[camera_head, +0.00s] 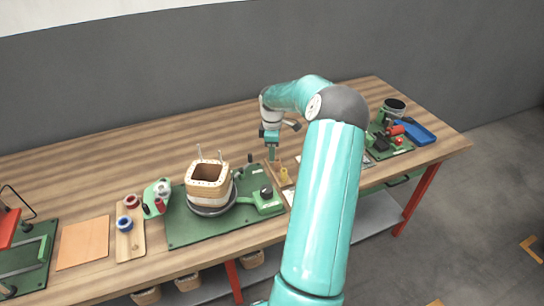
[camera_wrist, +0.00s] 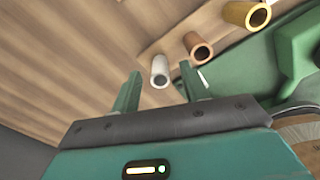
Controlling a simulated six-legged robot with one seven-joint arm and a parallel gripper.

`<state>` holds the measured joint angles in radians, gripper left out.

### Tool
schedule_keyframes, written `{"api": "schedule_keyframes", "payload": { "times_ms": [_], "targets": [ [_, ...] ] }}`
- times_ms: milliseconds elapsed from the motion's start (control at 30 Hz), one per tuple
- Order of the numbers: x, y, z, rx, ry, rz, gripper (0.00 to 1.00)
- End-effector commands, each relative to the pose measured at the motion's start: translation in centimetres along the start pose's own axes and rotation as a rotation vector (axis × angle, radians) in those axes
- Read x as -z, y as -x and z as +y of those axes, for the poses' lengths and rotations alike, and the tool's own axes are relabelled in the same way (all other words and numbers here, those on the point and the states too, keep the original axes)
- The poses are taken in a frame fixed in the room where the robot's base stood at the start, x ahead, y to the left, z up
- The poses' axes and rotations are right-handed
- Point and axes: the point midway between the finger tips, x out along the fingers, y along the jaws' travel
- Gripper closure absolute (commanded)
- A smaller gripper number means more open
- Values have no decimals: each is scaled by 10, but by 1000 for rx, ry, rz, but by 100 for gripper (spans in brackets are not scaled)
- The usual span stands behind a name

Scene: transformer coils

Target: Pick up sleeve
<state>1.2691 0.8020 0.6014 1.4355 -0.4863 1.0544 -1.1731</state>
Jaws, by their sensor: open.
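Three short hollow sleeves stand in a row in the wrist view: a white one (camera_wrist: 160,71), a brown one (camera_wrist: 198,48) and a yellow one (camera_wrist: 247,14). My gripper (camera_wrist: 160,80) is open, and the white sleeve appears between its two fingertips. Contact between the fingers and the white sleeve cannot be told. In the head view my gripper (camera_head: 272,157) points down over the small sleeve board, just left of the yellow sleeve (camera_head: 284,176). The white sleeve is not clearly seen there.
A green base (camera_head: 185,228) with a square wound coil (camera_head: 208,185) stands left of my gripper. Spools (camera_head: 125,223), an orange sheet (camera_head: 83,242) and a blue tray (camera_head: 415,132) are on the wooden bench. The bench behind the coil is clear.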

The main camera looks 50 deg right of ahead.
Motion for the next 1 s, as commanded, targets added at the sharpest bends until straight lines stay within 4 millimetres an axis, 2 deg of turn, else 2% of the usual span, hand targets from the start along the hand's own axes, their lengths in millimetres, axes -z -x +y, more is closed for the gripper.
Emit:
{"api": "schedule_keyframes", "payload": {
  "times_ms": [33, 133, 367, 600, 1000],
  "targets": [
    [0, -9, -1, 4, 0, 1, 55],
    [0, -19, 0, 1, 0, 1, 55],
    [0, -21, 0, 0, 0, 0, 55],
    [0, -21, 0, 0, 0, 0, 100],
    [0, -16, 0, -1, 0, -1, 100]
  ]
}}
